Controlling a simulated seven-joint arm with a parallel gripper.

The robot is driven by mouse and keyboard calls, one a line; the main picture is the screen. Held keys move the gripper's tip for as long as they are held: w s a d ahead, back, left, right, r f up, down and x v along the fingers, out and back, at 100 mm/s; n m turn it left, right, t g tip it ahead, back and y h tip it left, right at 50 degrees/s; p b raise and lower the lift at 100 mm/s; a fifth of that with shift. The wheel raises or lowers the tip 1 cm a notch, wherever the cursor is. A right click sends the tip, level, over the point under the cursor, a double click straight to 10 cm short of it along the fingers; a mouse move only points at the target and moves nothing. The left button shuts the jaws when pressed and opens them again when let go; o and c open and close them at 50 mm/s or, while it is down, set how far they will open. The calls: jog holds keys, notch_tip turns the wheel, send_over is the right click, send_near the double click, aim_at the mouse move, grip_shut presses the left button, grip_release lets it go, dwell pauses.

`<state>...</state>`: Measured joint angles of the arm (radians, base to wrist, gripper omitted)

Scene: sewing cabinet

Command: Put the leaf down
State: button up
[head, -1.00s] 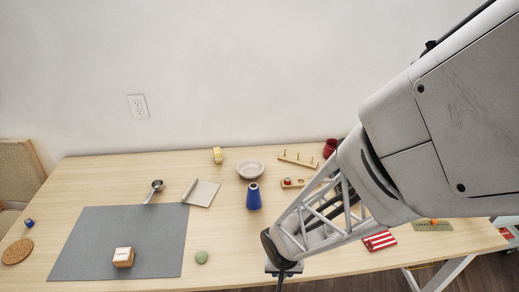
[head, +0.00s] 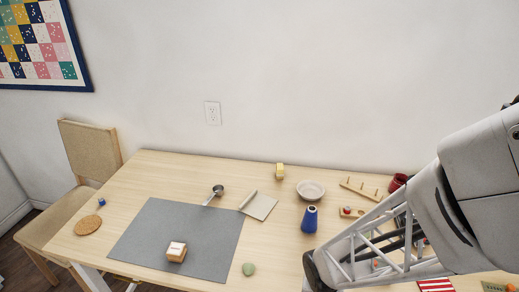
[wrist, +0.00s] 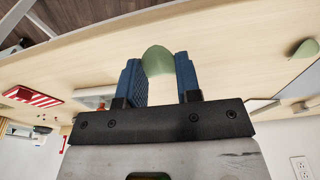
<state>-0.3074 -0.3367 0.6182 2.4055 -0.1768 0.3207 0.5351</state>
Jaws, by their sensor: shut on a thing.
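In the wrist view my gripper (wrist: 160,72) has its two blue fingers on either side of a rounded, pale green leaf (wrist: 157,60) and is shut on it. The leaf's far end sticks out past the fingertips, over the wooden table. A second, similar green piece (wrist: 305,48) lies on the table at the right of the wrist view. It also shows in the head view (head: 248,269), beside the right edge of the grey mat (head: 160,226). In the head view my fingers and the held leaf are out of sight.
A wooden block (head: 176,252) sits on the mat. A striped red cloth (head: 436,285) lies at right. Bare wood surrounds the lone green piece.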

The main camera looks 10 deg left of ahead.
jog(key=a+n, duration=0.1)
jog(key=a, duration=0.2)
jog(key=w+a+n, duration=0.1)
jog(key=a, duration=0.3)
jog(key=w+a, duration=0.1)
jog(key=a, duration=0.3)
jog(key=shift+w+a+r+n, duration=0.15)
jog(key=shift+w+r+n, duration=0.05)
jog(key=shift+n, duration=0.2)
jog(key=a+n, duration=0.1)
jog(key=a, duration=0.7)
jog(key=s+a+n, duration=0.1)
jog(key=a, duration=0.3)
jog(key=shift+n+y, duration=0.3)
jog(key=shift+y, duration=0.1)
jog(key=shift+w, duration=0.1)
send_over(214, 249)
jog(key=s, duration=0.1)
jog(key=shift+d+f, duration=0.4)
jog(key=shift+f, duration=0.3)
jog(key=shift+w+a+f, duration=0.1)
jog(key=shift+w+a, duration=0.2)
jog(key=shift+f, duration=1.7)
jog(key=shift+f, duration=0.1)
jog(key=o, duration=0.9)
